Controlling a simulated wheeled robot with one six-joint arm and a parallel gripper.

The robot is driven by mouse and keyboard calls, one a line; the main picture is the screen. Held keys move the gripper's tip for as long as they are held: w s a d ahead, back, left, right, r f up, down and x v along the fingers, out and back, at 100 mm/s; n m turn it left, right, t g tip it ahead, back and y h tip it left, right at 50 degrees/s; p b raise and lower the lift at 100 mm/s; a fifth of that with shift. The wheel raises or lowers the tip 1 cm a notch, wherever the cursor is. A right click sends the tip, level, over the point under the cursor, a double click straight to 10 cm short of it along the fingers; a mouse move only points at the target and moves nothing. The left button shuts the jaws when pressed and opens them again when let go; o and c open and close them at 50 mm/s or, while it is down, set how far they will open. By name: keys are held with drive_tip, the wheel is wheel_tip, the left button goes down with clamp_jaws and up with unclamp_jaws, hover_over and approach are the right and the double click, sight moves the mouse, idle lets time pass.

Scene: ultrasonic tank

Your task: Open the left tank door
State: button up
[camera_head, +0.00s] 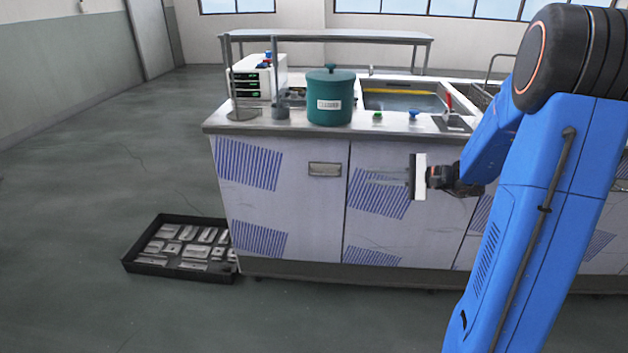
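The left tank door (285,205) is the leftmost panel of the cabinet front, pale with blue striped patches. It looks shut, flush with the panel beside it. Its recessed metal handle (325,169) is near the top right corner of the door. My gripper (368,177) is to the right of the handle, in front of the second door (400,235). Its thin grey fingers point left and appear as two strips with a gap between them, with nothing held. The gripper is apart from the handle in the picture; its distance from the door is hard to tell.
A black tray (180,275) of metal parts lies on the floor by the cabinet's left corner. On the counter stand a green lidded pot (331,85), a white device (250,80) and a sink basin (400,101).

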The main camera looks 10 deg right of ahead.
sight(328, 175)
drive_tip(key=x, duration=1.7)
drive_tip(key=shift+w+a, duration=0.1)
drive_tip(key=shift+w, duration=0.15)
clamp_jaws()
idle(1.0)
